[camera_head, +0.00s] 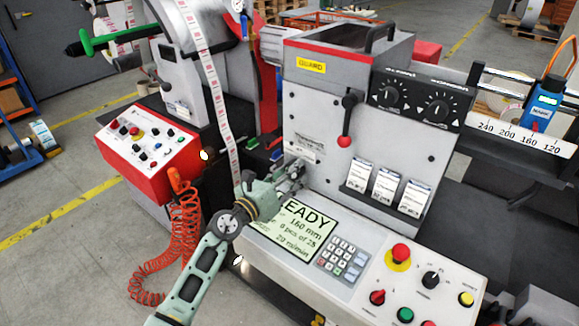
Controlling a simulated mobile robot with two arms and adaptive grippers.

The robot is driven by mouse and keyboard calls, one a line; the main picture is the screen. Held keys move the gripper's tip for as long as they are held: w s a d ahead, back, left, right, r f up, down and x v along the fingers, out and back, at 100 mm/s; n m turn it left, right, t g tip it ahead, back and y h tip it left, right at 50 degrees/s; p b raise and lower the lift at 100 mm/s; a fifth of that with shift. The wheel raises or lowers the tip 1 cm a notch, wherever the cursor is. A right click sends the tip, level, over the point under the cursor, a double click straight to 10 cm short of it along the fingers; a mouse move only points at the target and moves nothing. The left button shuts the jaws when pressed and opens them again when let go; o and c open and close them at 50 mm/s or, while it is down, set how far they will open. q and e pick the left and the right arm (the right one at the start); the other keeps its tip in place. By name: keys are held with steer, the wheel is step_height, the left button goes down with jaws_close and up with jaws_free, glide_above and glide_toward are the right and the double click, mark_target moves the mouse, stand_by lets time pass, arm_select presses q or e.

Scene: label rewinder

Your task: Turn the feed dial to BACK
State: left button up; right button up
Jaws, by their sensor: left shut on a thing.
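My left gripper (291,176) reaches in from the lower left to the grey front face of the rewinder (320,120). Its fingers are shut on a small part there, just below a small white label plate (304,147). The fingers hide most of that part, so I cannot tell if it is the feed dial or which way it points. Other knobs in view are a black selector (431,279) and a red knob (377,297) on the lower panel, and two black dials (390,95) (437,108) at the upper right. My right gripper is not in view.
A lit display (292,228) and keypad (343,259) lie right of my left wrist. A red emergency button (401,252) is farther right. A red-knobbed lever (346,122) hangs above. A label strip (215,90), red control box (150,150) and coiled orange hose (180,225) are left.

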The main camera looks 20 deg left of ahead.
arm_select(q)
steer(key=shift+f+n+p, duration=0.2)
steer(key=shift+n+p, duration=0.45)
steer(key=shift+n, duration=0.55)
steer(key=shift+f+n, duration=0.15)
steer(key=shift+n, duration=0.15)
steer(key=shift+c, duration=0.2)
steer(key=o, duration=1.1)
steer(key=shift+a, duration=0.1)
steer(key=shift+o, duration=0.2)
steer(key=shift+s, duration=0.1)
steer(key=v, duration=1.1)
steer(key=shift+s+a, duration=0.1)
steer(key=shift+s, duration=0.3)
